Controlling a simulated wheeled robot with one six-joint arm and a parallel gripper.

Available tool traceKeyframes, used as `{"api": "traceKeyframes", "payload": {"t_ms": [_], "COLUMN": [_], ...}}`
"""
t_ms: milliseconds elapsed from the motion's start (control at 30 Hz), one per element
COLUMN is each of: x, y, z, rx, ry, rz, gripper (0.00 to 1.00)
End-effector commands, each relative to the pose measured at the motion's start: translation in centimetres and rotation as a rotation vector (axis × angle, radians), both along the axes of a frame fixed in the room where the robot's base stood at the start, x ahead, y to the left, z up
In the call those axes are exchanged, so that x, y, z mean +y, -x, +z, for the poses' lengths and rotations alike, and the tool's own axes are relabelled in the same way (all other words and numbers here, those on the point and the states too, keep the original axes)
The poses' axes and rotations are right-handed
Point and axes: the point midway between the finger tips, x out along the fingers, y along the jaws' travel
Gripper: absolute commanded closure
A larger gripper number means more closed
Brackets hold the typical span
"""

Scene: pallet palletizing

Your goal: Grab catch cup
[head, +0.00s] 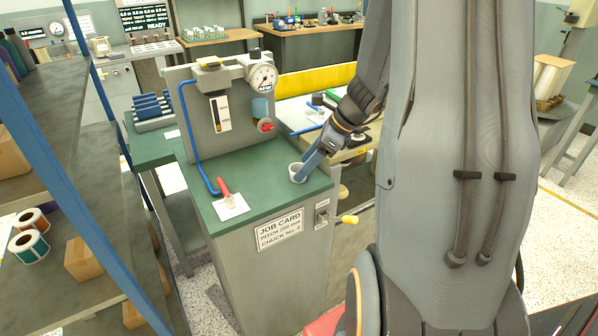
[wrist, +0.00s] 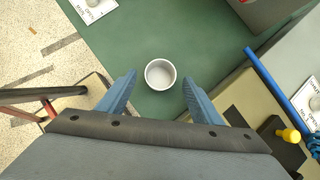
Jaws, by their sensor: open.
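The catch cup (head: 296,172) is a small, round, whitish cup standing upright on the green top of the machine cabinet, near its right front edge. In the wrist view the cup (wrist: 160,74) is seen from above and looks empty, centred just beyond and between my two blue fingertips. My gripper (head: 308,166) reaches down to the cup from the upper right. In the wrist view my gripper (wrist: 159,80) is open, with a finger apart on each side of the cup. Whether the fingers are level with the cup is unclear.
A blue tube (head: 190,135) runs down the left.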

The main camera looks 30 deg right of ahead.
Motion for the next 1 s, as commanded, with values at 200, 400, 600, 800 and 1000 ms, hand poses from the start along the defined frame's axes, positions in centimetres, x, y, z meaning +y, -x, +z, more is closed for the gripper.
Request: {"api": "traceKeyframes", "payload": {"t_ms": [200, 400, 600, 800, 1000], "x": [0.9, 0.9, 0.9, 0.9, 0.9], "y": [-0.8, -0.9, -0.8, -0.8, -0.9], "z": [-1.8, -1.9, -1.9, -1.9, -1.6], "rx": [0.000, 0.000, 0.000, 0.000, -0.002], "ry": [0.000, 0.001, 0.001, 0.001, 0.002], "rz": [0.001, 0.002, 0.002, 0.002, 0.002], "gripper": [0.40, 0.40, 0.66, 0.85, 0.85]}}
